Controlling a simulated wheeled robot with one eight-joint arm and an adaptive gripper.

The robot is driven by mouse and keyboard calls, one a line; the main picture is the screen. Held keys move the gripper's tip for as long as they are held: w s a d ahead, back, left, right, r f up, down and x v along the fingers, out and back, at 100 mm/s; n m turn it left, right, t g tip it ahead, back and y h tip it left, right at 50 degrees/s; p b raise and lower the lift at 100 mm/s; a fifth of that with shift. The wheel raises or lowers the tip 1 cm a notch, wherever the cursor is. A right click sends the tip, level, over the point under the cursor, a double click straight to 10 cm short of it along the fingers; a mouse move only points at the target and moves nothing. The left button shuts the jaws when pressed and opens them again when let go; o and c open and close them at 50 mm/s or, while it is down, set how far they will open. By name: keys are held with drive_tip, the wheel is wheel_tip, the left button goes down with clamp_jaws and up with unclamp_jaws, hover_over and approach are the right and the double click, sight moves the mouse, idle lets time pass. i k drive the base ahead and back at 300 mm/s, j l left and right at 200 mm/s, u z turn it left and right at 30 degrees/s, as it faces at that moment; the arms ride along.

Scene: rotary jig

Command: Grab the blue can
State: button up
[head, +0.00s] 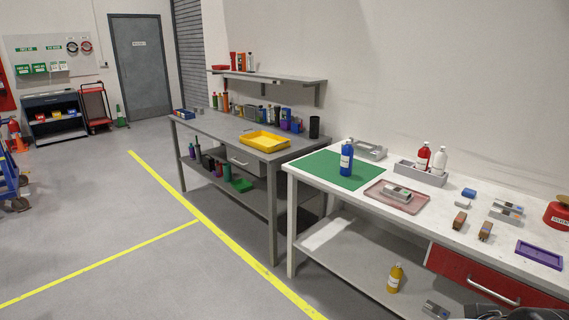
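A blue bottle-shaped container (346,158) with a white label and a pale cap stands upright on the green mat (325,172), at the left end of the white-topped bench (395,216). It is the clearest blue container in view. Smaller blue containers (285,117) stand at the back of the grey bench, too small to tell whether any is a can. My gripper's fingers do not show. A dark shape at the bottom right edge may be part of my arm, but I cannot tell.
Right of the blue container are a pink tray (372,197) with a grey device and a grey caddy (405,172) with red and white bottles. A grey device (369,150) lies behind it. A yellow bottle (394,278) stands on the lower shelf. The floor at left is open.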

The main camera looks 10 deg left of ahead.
sight(347, 152)
drive_tip(key=u, duration=0.2)
drive_tip(key=i+u, duration=0.15)
drive_tip(key=i, duration=1.15)
drive_tip(key=i+l+u, duration=0.1)
drive_tip(key=i, duration=0.35)
drive_tip(key=i+l+u, duration=0.15)
drive_tip(key=i, duration=0.3)
drive_tip(key=i+l+u, duration=0.1)
drive_tip(key=i+l, duration=0.2)
drive_tip(key=j+z, duration=0.15)
drive_tip(key=j, duration=0.2)
